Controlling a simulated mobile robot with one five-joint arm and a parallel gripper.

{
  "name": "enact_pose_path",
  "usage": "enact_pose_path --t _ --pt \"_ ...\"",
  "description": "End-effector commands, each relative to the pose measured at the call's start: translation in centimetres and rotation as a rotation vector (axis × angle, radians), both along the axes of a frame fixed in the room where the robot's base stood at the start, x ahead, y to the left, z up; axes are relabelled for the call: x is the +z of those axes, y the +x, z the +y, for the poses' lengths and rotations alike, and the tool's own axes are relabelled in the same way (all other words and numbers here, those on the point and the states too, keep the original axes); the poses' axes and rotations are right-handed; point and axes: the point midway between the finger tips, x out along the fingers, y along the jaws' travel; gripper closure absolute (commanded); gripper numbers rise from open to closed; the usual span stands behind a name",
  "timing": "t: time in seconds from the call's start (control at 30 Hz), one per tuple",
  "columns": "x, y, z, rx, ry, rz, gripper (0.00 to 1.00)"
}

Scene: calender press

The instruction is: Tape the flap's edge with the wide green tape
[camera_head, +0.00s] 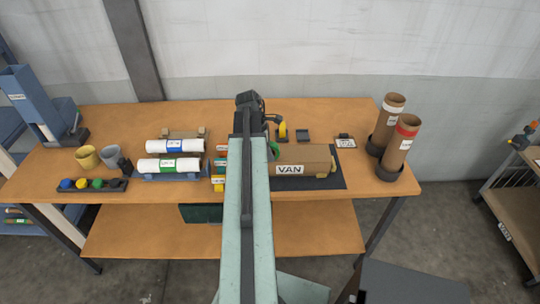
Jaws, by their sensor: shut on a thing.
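A brown carton marked VAN (305,160) lies on a dark mat (336,181) on the bench. A green tape roll (274,150) shows at the carton's left end, just right of my arm and partly hidden by it. My gripper (268,138) is at the far end of my arm, beside the green roll. It appears shut on the green roll, but my arm hides most of the fingers. The flap's edge cannot be made out.
White tubes (175,165) lie on racks left of my arm. Cups (87,157) and a tray of coloured knobs (90,184) are further left. Tall brown tubes (399,147) stand in dark holders at the right. A small label card (345,143) lies behind the mat.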

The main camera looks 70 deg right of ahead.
Motion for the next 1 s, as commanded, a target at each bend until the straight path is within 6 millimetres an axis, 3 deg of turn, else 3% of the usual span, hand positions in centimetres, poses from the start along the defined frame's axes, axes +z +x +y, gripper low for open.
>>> enact_pose_path --t 1.0 --pt "-0.49 -0.64 -0.27 0.000 0.000 0.000 1.00"
